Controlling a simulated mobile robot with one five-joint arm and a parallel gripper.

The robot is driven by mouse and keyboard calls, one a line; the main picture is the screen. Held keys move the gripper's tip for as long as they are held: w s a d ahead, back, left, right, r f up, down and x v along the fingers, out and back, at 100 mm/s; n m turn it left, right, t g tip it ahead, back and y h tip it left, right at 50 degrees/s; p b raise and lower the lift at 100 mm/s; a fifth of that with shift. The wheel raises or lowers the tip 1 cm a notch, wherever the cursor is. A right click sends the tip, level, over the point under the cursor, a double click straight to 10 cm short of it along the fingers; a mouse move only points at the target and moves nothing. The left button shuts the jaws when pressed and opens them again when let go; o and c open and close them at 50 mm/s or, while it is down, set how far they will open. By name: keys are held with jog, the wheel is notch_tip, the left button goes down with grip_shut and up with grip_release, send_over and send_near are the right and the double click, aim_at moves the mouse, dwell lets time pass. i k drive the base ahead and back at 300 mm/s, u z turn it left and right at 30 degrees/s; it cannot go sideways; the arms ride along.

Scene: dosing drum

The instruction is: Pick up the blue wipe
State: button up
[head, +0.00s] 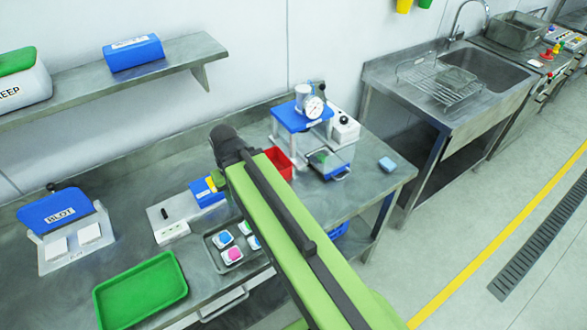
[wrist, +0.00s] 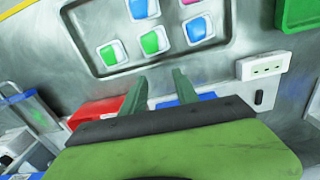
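A small light-blue block, which looks like the blue wipe (head: 387,164), lies flat near the right end of the steel bench in the head view. It does not show clearly in the wrist view. My gripper (wrist: 160,85) is in the wrist view with its two dark green fingers apart and nothing between them. It is over the middle of the bench, near the grey tray, well to the left of the wipe. In the head view my arm hides the gripper.
A blue-topped press with a gauge (head: 303,112) and a red bin (head: 279,163) stand between my arm and the wipe. The grey tray (wrist: 235,30) holds several coloured cups. A green tray (head: 140,290) lies front left. Bench around the wipe is clear.

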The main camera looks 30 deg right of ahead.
aim_at(385, 163)
jog(key=u, duration=1)
jog(key=k, duration=1.25)
jog(key=z, duration=1.85)
jog(key=i, duration=1)
jog(key=z, duration=0.05)
